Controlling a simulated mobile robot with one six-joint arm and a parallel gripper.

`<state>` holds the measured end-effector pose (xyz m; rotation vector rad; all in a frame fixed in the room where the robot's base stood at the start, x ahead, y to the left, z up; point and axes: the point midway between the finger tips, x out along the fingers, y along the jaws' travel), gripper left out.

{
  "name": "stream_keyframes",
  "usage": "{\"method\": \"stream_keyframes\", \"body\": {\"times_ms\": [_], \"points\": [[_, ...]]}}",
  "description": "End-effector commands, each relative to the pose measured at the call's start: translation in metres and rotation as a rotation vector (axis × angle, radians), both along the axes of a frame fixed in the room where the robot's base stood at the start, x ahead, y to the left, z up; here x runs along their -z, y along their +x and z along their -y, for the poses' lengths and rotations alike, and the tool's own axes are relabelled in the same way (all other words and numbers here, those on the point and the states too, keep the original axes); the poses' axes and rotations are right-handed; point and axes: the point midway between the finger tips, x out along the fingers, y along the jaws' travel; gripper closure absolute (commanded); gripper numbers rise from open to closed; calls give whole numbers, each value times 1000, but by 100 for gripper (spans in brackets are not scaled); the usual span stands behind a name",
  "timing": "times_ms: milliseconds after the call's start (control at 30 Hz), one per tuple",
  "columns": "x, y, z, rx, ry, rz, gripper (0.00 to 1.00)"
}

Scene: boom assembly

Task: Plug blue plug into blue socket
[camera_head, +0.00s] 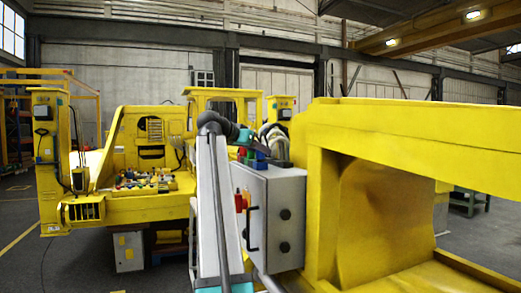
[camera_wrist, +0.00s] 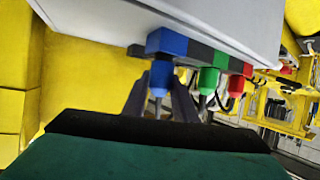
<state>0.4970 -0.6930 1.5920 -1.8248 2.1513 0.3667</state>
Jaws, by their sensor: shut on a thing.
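The blue plug (camera_wrist: 161,76) is between the dark fingers of my gripper (camera_wrist: 160,100) in the wrist view, with its grey cable running back toward the wrist. My gripper is shut on it. The blue socket (camera_wrist: 167,42) is on the edge of a grey box, directly beyond the plug and in line with it. The plug's front end meets or nearly meets the socket; I cannot tell how deep it sits. In the head view, the blue socket (camera_head: 262,160) is on top of the grey box, with my wrist just above it; the plug is not clear there.
A green plug (camera_wrist: 208,79) and a red plug (camera_wrist: 237,84) sit in line with matching sockets beside the blue one. The grey control box (camera_head: 285,205) has a black side handle. A large yellow boom (camera_head: 415,125) stands close at right; a yellow machine (camera_head: 125,208) is at left.

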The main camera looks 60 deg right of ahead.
Motion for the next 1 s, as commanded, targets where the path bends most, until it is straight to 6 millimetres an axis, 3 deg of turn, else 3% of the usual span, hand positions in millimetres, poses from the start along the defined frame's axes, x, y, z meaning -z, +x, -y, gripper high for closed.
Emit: {"method": "stream_keyframes", "body": {"times_ms": [500,533,633,1000], "points": [[4,0,0,0,-1,0,97],[4,0,0,0,-1,0,71],[4,0,0,0,0,0,54],[4,0,-1,0,0,0,53]]}}
